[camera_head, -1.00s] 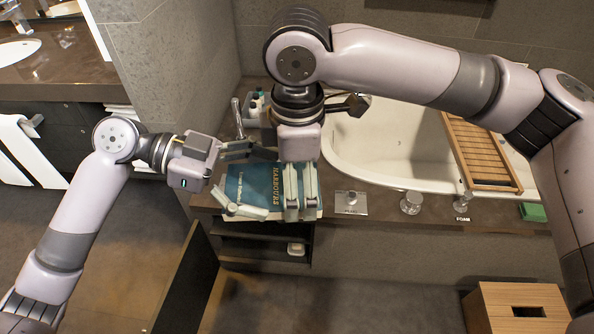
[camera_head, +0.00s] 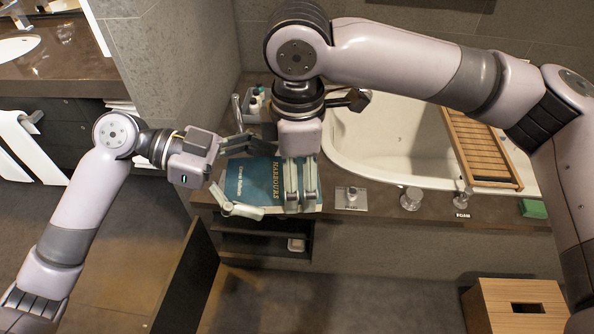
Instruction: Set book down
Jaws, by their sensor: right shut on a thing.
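The teal book (camera_head: 247,180), with "HARBOURS" on its cover, is at the left end of the brown tub ledge, cover facing up. My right gripper (camera_head: 301,208) points down over the book's right part and is shut on it; its fingers hide some of the cover. My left gripper (camera_head: 268,180) reaches in from the left with its fingers spread wide, one beyond the book's far edge and one along its near left corner. I cannot tell whether the book rests fully on the ledge.
A tray of small bottles (camera_head: 257,103) stands behind the book. To the right are a metal plate control (camera_head: 350,198), tap knobs (camera_head: 411,198), the white bathtub (camera_head: 385,140), a wooden bath rack (camera_head: 480,150) and a green block (camera_head: 532,208). Open shelves (camera_head: 265,243) lie below the ledge.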

